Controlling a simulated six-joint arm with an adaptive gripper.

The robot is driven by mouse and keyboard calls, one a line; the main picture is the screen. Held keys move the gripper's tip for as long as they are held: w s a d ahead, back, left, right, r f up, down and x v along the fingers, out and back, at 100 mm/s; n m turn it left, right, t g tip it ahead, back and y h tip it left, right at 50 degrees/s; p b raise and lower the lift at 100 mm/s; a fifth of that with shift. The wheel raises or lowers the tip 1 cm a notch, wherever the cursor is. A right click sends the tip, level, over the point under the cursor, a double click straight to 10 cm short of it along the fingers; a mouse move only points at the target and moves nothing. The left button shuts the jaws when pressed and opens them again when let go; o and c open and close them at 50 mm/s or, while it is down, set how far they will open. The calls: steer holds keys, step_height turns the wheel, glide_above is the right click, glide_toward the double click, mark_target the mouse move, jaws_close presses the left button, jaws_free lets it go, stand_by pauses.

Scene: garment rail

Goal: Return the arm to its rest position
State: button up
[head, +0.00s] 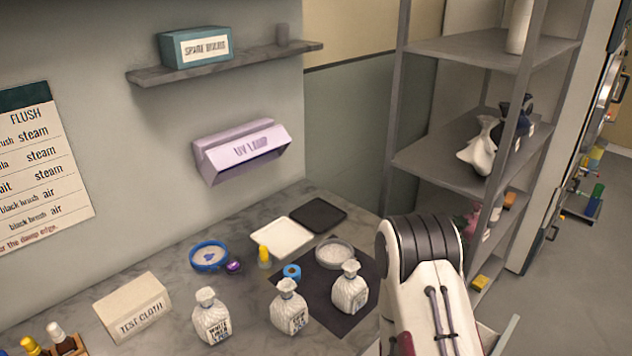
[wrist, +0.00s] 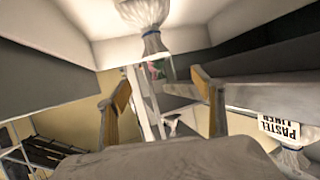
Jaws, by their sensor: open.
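My arm (head: 430,290), white with a black ribbed joint, rises at the lower right of the head view. Its gripper is hidden there. In the wrist view my gripper (wrist: 162,82) has two tan-padded fingers spread apart. I see nothing held between them.
A lilac UV lamp (head: 240,150) juts from the wall. A grey shelf rack (head: 450,170) stands behind my arm.

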step_height(320, 180, up, 7)
steer(key=w+d+m, duration=0.2)
steer(key=w, duration=0.1)
steer(key=s+a+r+n+g+y, duration=0.25)
steer(key=s+a+r, duration=0.2)
steer(key=r, duration=0.35)
steer(key=s+a+r+n+g+y, duration=0.1)
steer(key=s+a+r+n+y, duration=0.15)
steer(key=a+r, duration=0.35)
steer(key=s+r+n+g, duration=0.1)
steer(key=s+r, duration=0.2)
steer(key=s, duration=0.4)
steer(key=s+r+g, duration=0.1)
steer(key=s+r, duration=0.2)
steer(key=s, duration=0.4)
steer(key=s+d+r+n+g, duration=0.1)
steer(key=s+r, duration=0.2)
steer(key=s, duration=0.4)
steer(key=shift+s+r+n, duration=0.25)
steer(key=shift+n, duration=0.05)
steer(key=o, duration=0.9)
steer(key=shift+d, duration=0.2)
